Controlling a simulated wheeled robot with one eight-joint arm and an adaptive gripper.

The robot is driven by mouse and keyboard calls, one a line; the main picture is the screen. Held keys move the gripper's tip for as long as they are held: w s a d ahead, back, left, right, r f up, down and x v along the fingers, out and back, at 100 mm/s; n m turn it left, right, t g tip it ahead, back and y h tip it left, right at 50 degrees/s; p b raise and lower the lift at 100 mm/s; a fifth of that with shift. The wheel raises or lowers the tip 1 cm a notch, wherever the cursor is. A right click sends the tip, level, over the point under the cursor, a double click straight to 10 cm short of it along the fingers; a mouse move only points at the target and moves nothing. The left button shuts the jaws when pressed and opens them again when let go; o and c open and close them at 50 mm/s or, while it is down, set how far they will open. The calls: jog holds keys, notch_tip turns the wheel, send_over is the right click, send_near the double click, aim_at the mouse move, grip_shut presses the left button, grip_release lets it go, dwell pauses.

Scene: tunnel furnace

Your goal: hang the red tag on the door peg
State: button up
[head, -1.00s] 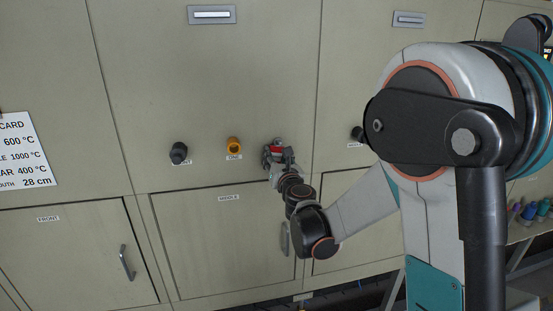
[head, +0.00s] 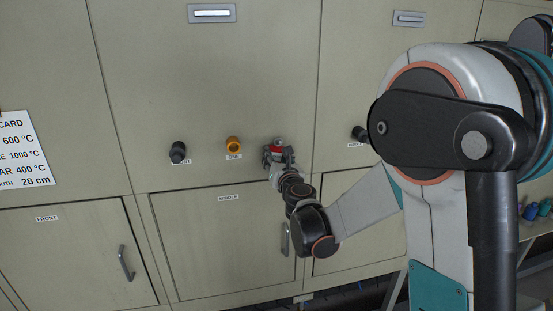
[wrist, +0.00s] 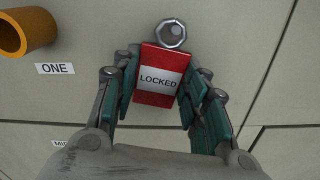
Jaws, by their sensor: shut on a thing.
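The red tag (wrist: 156,88), with a white band reading LOCKED, is between the teal fingers of my gripper (wrist: 162,68) in the wrist view. My gripper is shut on it. A grey round metal piece (wrist: 172,33) shows at the tag's top edge; I cannot tell whether it is the door peg or the tag's ring, or whether the tag is on a peg. In the head view my gripper (head: 279,157) is close to the beige panel above the MIDDLE door (head: 210,240), with a little of the red tag (head: 277,143) showing. The fingers hide the rest.
An orange knob (head: 233,145) above the label ONE and a black knob (head: 178,152) stick out left of my gripper. Another dark knob (head: 359,134) is to its right. Door handles (head: 126,263) project below.

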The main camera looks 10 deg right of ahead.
jog(key=o, duration=1.1)
jog(key=shift+s, duration=0.1)
jog(key=s+a+f+n+g+y+b, duration=0.1)
jog(key=s+a+n+y+b, duration=0.15)
jog(key=s+n, duration=0.6)
jog(key=s+a+f+n+g+y+b, duration=0.15)
jog(key=s+a+n+b, duration=0.25)
jog(key=s+n, duration=0.45)
jog(key=s+d+f+n+g+h+b, duration=0.1)
jog(key=s+d+f+n+g+b, duration=0.1)
jog(key=s+f+n, duration=0.5)
jog(key=s+d+f+n+g+h+b, duration=0.1)
jog(key=s+d+f+n+g+b, duration=0.2)
jog(key=s+f+n+b, duration=0.2)
jog(key=s+d+f+n+g+h+b, duration=0.2)
jog(key=s+f+n, duration=0.6)
jog(key=s, duration=0.4)
jog(key=shift+s+d+f+n+g+b, duration=0.35)
jog(key=shift+n+g+b, duration=0.4)
jog(key=shift+b, duration=0.25)
